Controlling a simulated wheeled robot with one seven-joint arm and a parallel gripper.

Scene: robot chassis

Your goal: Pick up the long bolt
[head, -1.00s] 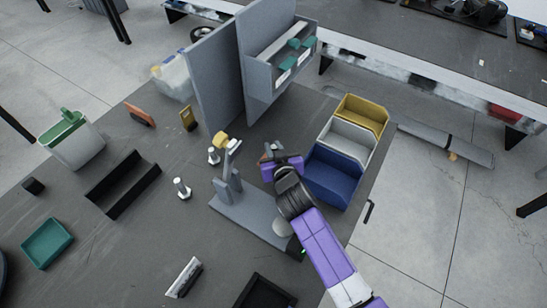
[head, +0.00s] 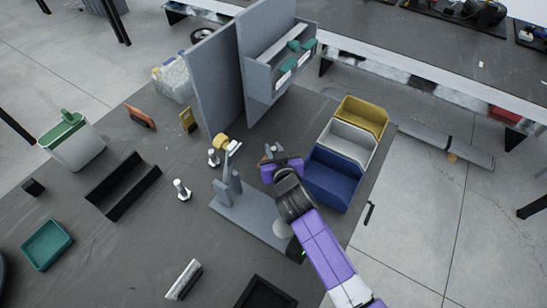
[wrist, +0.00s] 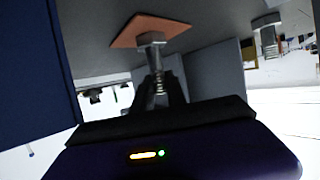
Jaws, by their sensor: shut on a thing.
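In the wrist view, a grey metal bolt (wrist: 153,55) with a hex head and threaded shaft sits between the dark fingers of my gripper (wrist: 161,88), which is shut on its shaft. The bolt's head is at an orange-brown square pad (wrist: 135,36) on the table; I cannot tell whether they touch. In the head view my gripper (head: 272,160) is just left of the blue bin and hides most of the bolt. Two other bolts stand head down on the table, one at the centre left (head: 182,190) and one farther back (head: 213,158).
Blue (head: 332,182), white (head: 345,148) and yellow (head: 362,118) bins stand close on the right. A grey stand (head: 245,213) is left of my arm. Tall grey panels (head: 213,85) rise behind. A black tray (head: 122,188) lies left, with bare table around it.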

